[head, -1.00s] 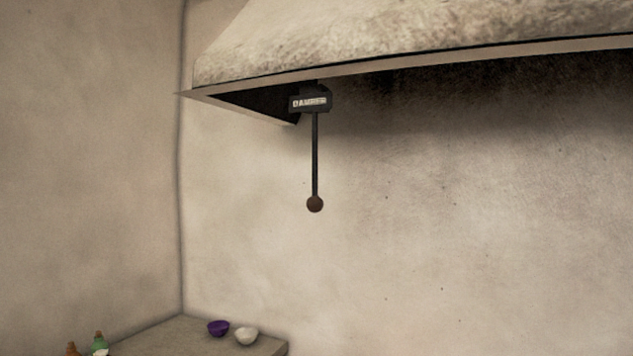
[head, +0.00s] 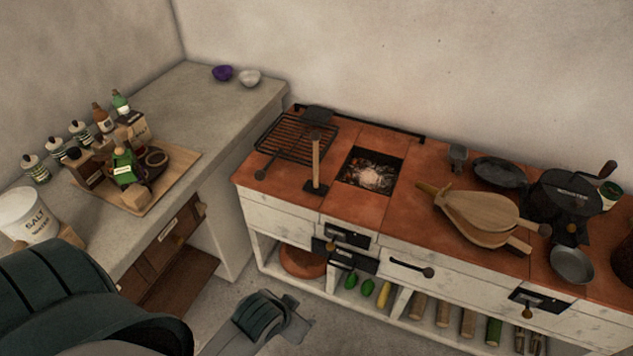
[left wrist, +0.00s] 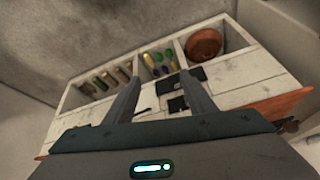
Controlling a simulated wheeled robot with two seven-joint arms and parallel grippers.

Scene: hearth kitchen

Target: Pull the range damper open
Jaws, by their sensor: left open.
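The hanging lever under a plate that seems to read DAMPER is out of view now. The range (head: 348,212) has a red top and a white front. Dark plates (head: 350,237) with a small knob (head: 330,246) sit on its front below the fire opening; I cannot read their labels. My left gripper (head: 292,322) is low in front of the range, apart from it. In the left wrist view, its two fingers (left wrist: 160,95) are spread and empty, with the range front (left wrist: 237,82) beyond them, upside down. My right gripper is not in view.
A bellows (head: 478,216), a grill rack (head: 298,137) and dark pans (head: 498,171) lie on the range top. A glowing fire opening (head: 372,172) is in it. The counter (head: 215,110) at left holds bottles, a board and a salt crock (head: 28,215).

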